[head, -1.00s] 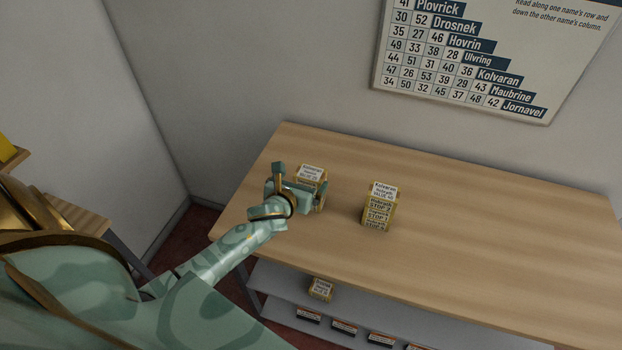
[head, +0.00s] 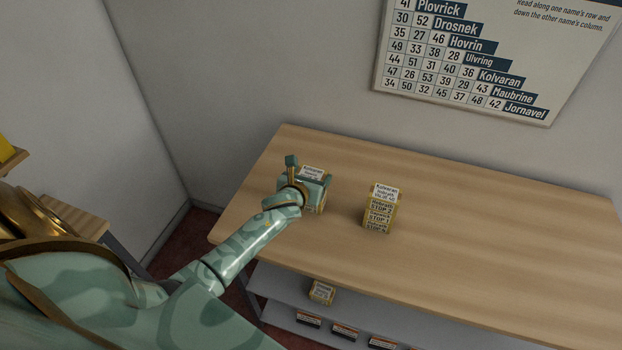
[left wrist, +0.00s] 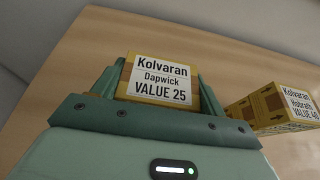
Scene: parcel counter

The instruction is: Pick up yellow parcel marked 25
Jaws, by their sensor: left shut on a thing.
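The yellow parcel (left wrist: 158,80) in the left wrist view has a white label reading "Kolvaran Dapwick VALUE 25". It sits between the two fingers of my left gripper (left wrist: 158,88), which is shut on it. In the head view the parcel (head: 313,172) is at the left part of the counter, partly hidden behind my left gripper (head: 306,188). I cannot tell whether it touches the counter. My right gripper is in neither view.
A second yellow parcel (head: 382,208), labelled Kolvaran Hobrath VALUE 40 in the left wrist view (left wrist: 272,108), stands to the right on the wooden counter (head: 490,230). Another parcel (head: 321,292) is on the shelf below. The counter's right side is clear. A number chart (head: 460,65) hangs behind.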

